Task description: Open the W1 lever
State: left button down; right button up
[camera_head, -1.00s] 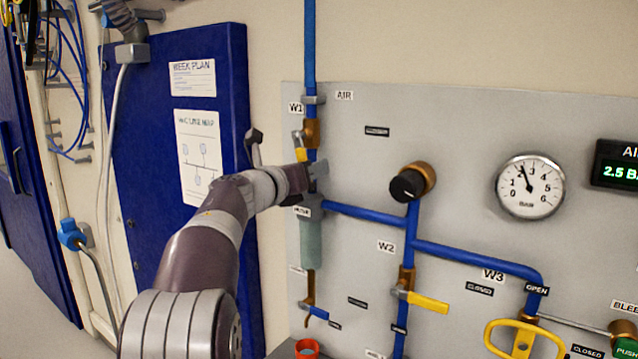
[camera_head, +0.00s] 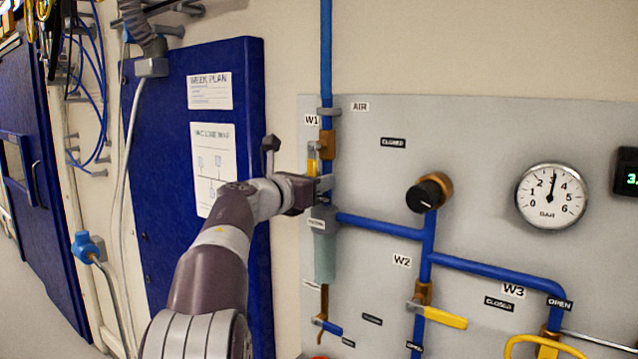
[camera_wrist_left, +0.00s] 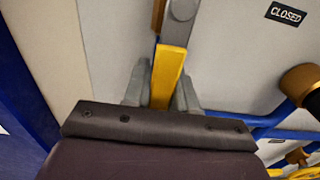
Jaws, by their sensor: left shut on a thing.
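The W1 lever (camera_head: 313,164) has a yellow handle and sits below the W1 label on the blue vertical air pipe. In the left wrist view the yellow handle (camera_wrist_left: 170,74) points down between my fingers, roughly in line with the pipe. My left gripper (camera_head: 323,184) is at the lower part of the handle; in the left wrist view its grey fingers (camera_wrist_left: 162,92) stand on both sides of it, shut on it. My gripper hides the handle's lower end. My right gripper is not in view.
The grey panel carries a black knob (camera_head: 428,193), a pressure gauge (camera_head: 551,196) with its needle near straight up, and the yellow W2 lever (camera_head: 443,317). A CLOSED label (camera_head: 393,142) is right of W1. A blue cabinet door (camera_head: 195,150) stands left of my arm.

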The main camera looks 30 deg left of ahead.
pick_arm(q)
jog(key=shift+s+r, duration=0.15)
jog(key=shift+r, duration=0.45)
jog(key=c, duration=1.1)
grip_release()
jog(key=shift+o, duration=0.5)
jog(key=shift+a+f, duration=0.1)
jog(key=shift+f, duration=0.15)
jog(key=shift+s+f, duration=0.1)
jog(key=shift+f, duration=0.05)
jog(key=s+b, duration=0.4)
jog(key=s, duration=0.8)
jog(key=shift+s+a, duration=0.25)
jog(key=shift+a, duration=0.2)
